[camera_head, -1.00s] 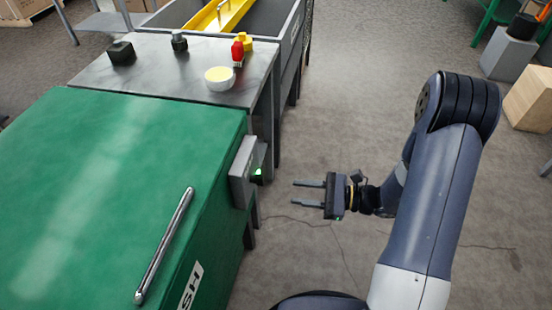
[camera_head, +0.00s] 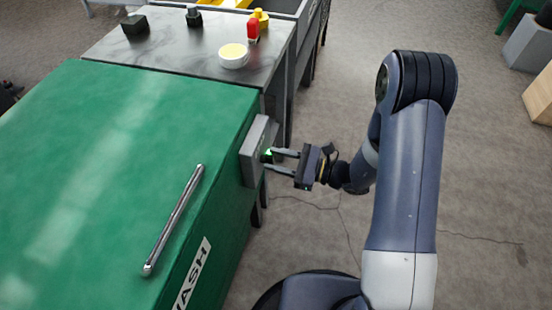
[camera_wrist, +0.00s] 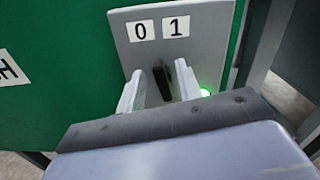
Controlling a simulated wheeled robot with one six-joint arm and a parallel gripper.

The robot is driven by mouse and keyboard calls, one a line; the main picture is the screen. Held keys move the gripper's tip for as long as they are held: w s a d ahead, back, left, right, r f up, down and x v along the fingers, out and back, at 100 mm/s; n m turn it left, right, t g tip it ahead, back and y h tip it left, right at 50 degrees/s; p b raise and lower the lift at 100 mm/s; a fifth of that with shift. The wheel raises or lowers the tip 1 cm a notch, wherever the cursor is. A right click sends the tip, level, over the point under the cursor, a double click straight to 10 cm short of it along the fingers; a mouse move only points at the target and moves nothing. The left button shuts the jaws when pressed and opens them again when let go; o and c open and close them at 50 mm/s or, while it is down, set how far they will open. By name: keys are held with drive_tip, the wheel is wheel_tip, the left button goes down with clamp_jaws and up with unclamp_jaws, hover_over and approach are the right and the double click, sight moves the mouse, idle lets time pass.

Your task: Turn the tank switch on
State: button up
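The green tank (camera_head: 120,150) fills the left of the head view and carries a label ending in "ASH". A grey switch plate (camera_head: 254,150) sits on its right side; it also shows in the wrist view (camera_wrist: 208,45), marked 0 on the left and 1 on the right. A dark switch lever (camera_wrist: 162,82) stands out below the marks, its top leaning slightly left. My gripper (camera_head: 270,160) is open at the plate. In the wrist view its fingers (camera_wrist: 160,90) stand either side of the lever, with gaps visible. A green light (camera_wrist: 205,92) glows by the right finger.
A metal handle bar (camera_head: 174,220) lies on the tank's top. A grey table (camera_head: 190,52) behind it holds a white bowl (camera_head: 233,57), a red bottle (camera_head: 253,30) and a dark block (camera_head: 135,25).

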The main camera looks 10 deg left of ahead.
drive_tip(key=shift+a, duration=0.3)
drive_tip(key=shift+c, duration=0.4)
clamp_jaws()
